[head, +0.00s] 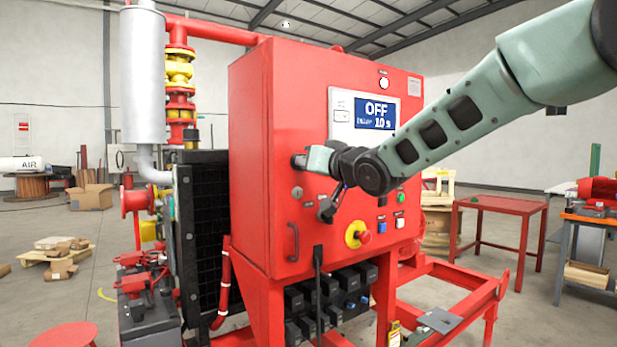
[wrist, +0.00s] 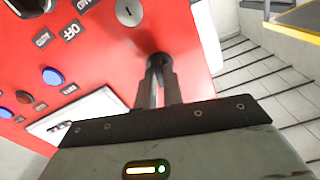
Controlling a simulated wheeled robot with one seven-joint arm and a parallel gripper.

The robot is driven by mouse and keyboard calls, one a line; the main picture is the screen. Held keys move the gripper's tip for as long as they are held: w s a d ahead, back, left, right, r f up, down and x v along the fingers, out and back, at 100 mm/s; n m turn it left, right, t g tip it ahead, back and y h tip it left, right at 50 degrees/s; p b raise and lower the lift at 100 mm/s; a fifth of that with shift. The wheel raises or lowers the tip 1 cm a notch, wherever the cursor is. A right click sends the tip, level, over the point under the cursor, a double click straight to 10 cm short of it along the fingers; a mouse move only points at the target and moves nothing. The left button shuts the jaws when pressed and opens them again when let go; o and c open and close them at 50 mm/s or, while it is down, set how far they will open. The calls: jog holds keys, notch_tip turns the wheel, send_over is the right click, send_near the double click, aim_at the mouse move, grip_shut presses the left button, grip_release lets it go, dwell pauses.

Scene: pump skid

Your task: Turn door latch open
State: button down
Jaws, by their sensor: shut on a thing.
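The red cabinet (head: 255,130) stands in the middle of the head view, its front door facing me. My gripper (head: 298,160) reaches in from the right to the upper left part of this door. In the wrist view my gripper (wrist: 158,72) has its two dark fingers close together on a small dark round latch (wrist: 158,58) on the red panel. It is shut on the latch. The fingers hide most of the latch, so its turn angle cannot be told. The door looks closed.
A round keyhole lock (head: 297,192) sits just below the gripper. The display (head: 376,111) reads OFF. Dark connectors (head: 330,300) fill the space below.

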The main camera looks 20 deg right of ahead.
jog(key=shift+f+n+b, duration=0.1)
jog(key=shift+n+b, duration=0.8)
jog(key=shift+n, duration=0.4)
jog(key=c, duration=1.5)
grip_release()
jog(key=p+v, duration=0.6)
jog(key=v, duration=1.1)
jog(key=shift+s, duration=0.2)
